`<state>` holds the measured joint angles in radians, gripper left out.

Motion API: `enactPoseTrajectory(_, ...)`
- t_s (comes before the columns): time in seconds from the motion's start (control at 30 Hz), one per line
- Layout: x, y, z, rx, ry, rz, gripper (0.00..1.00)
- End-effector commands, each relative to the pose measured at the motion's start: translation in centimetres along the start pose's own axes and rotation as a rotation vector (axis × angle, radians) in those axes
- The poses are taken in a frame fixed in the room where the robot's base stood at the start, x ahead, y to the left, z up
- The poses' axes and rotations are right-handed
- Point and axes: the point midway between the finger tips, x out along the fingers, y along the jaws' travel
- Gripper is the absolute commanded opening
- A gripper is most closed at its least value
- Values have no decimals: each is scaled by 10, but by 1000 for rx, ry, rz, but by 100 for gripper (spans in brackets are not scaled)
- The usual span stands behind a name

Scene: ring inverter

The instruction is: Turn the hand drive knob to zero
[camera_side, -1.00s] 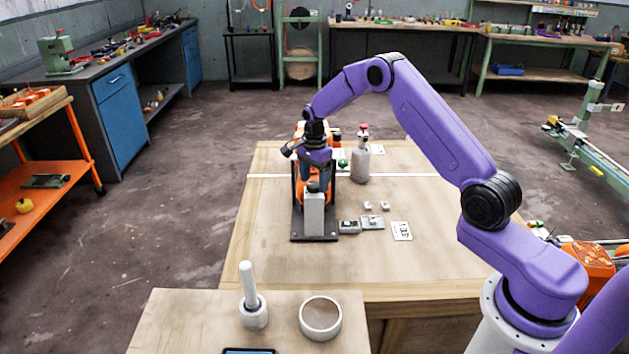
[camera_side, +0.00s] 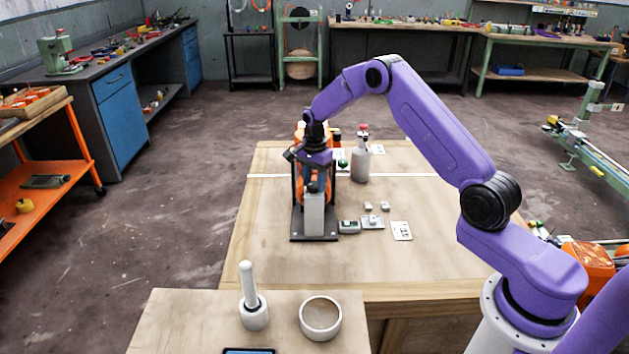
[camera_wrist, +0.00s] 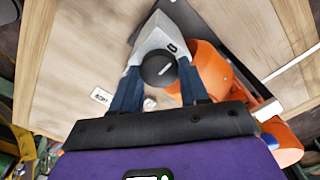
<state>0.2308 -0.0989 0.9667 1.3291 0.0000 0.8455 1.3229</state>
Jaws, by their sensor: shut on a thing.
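The hand drive knob (camera_wrist: 159,71) is dark and round with a short white pointer line, set on top of a light grey housing (camera_side: 314,215). In the wrist view the pointer lies at a slant. My gripper (camera_side: 316,186) points down over the housing, its two blue-grey fingers on opposite sides of the knob and shut on it. The orange machine body (camera_wrist: 222,75) stands beside the housing on a dark base plate (camera_side: 318,238). I cannot read a zero mark.
A grey bottle (camera_side: 360,166) with a red top stands behind. The right tabletop is mostly clear.

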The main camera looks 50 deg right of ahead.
Motion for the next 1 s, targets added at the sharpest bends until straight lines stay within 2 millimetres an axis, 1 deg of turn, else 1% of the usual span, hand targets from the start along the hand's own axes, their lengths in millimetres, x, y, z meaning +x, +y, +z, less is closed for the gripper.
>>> enactPoseTrajectory(0.27, -1, 0, 0, -15, 0, 0, 14)
enactPoseTrajectory(0.3, -1, 0, 0, -15, 0, 0, 48)
enactPoseTrajectory(0.37, -1, 0, 0, -15, 0, 0, 67)
enactPoseTrajectory(0.4, -1, 0, 0, -15, 0, 0, 70)
enactPoseTrajectory(0.67, -1, 0, 0, -13, 0, 0, 70)
enactPoseTrajectory(0.77, -5, 0, 0, -13, 0, -1, 70)
enactPoseTrajectory(0.87, -16, -1, 0, -13, 1, -3, 70)
enactPoseTrajectory(0.97, -34, -1, 0, -13, 1, -5, 70)
enactPoseTrajectory(1.0, -43, -1, 0, -13, 1, -5, 70)
